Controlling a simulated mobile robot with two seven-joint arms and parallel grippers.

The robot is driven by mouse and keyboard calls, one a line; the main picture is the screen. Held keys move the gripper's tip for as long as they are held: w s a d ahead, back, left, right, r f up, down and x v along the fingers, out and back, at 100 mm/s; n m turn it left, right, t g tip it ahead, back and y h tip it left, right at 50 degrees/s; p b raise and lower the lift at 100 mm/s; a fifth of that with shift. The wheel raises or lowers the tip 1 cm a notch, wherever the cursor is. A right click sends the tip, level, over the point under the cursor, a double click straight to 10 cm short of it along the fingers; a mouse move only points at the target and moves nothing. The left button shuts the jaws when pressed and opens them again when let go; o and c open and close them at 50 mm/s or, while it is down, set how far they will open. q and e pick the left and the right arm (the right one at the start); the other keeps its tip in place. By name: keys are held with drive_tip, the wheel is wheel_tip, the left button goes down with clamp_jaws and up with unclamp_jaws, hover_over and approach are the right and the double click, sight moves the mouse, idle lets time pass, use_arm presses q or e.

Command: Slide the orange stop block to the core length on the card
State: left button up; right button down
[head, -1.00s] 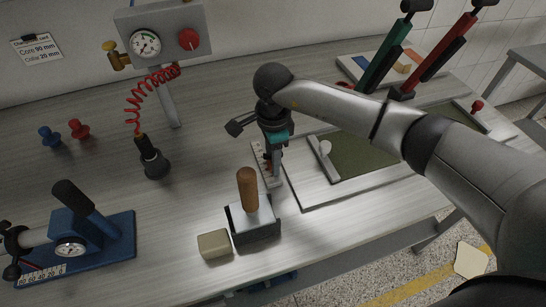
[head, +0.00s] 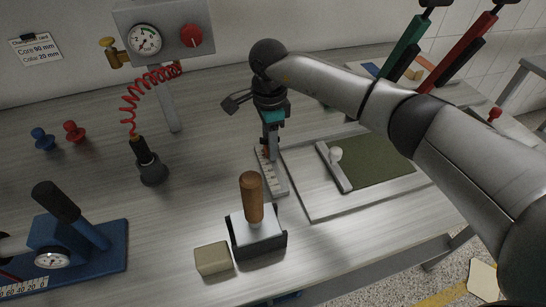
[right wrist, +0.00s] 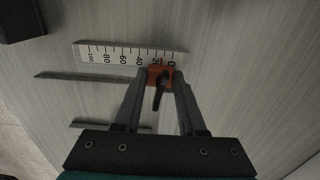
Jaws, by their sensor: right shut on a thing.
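The orange stop block (right wrist: 153,77) shows in the right wrist view between the two fingers of my right gripper (right wrist: 160,82), with a black lever (right wrist: 161,95) on it. My right gripper is shut on it. The block sits beside the 0 to 20 end of a white scale (right wrist: 115,54) that runs to 100. In the head view the scale (head: 274,181) lies on the bench and my right gripper (head: 268,152) is at its far end. The card (head: 35,49) on the wall reads Core 90 mm, Collar 20 mm. My left gripper is not visible.
A wooden-handled tool in a dark holder (head: 256,238) and a tan block (head: 213,259) stand near the scale's near end. A framed green panel (head: 375,162) lies right. A black-handled tool (head: 152,170) and a blue gauge fixture (head: 70,245) stand left.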

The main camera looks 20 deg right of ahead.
drive_tip(key=shift+w, duration=0.25)
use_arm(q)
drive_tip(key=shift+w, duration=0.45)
use_arm(e)
drive_tip(key=shift+c, duration=2.4)
unclamp_jaws()
drive_tip(key=shift+s, duration=0.1)
use_arm(q)
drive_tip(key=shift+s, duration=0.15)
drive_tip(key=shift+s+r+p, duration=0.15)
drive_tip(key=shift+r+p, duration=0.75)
drive_tip(key=shift+p, duration=0.1)
use_arm(e)
wheel_tip(320, 180, up, 15)
drive_tip(key=shift+r, duration=0.15)
